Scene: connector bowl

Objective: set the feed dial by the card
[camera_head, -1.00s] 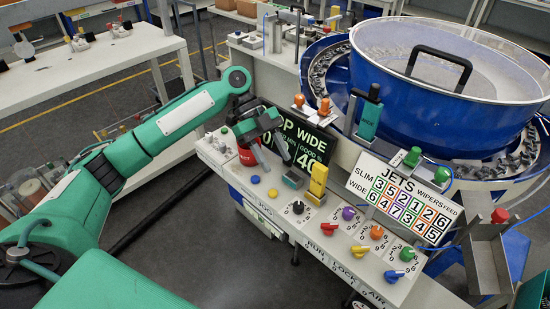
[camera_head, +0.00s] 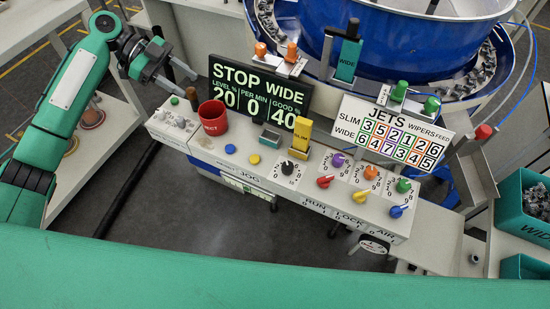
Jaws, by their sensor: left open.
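The control panel (camera_head: 325,210) carries a black dial (camera_head: 287,168), a purple dial (camera_head: 338,160), an orange dial (camera_head: 371,172) and a green dial (camera_head: 403,186), each with numbers around it. I cannot tell which is the feed dial or read its setting. The white card (camera_head: 392,132) stands behind them, headed JETS, WIPERS and FEED, with SLIM and WIDE rows of coloured boxes. The display (camera_head: 259,93) reads STOP WIDE. My left gripper (camera_head: 178,79) is open and empty, left of the display and apart from the panel. My right gripper is not in view.
A red cup (camera_head: 213,117) and yellow SLIM block (camera_head: 301,135) stand on the panel, with red, yellow and blue switches (camera_head: 397,211) at its front. The blue feeder bowl (camera_head: 400,45) is behind. Green part bins (camera_head: 522,207) are at right.

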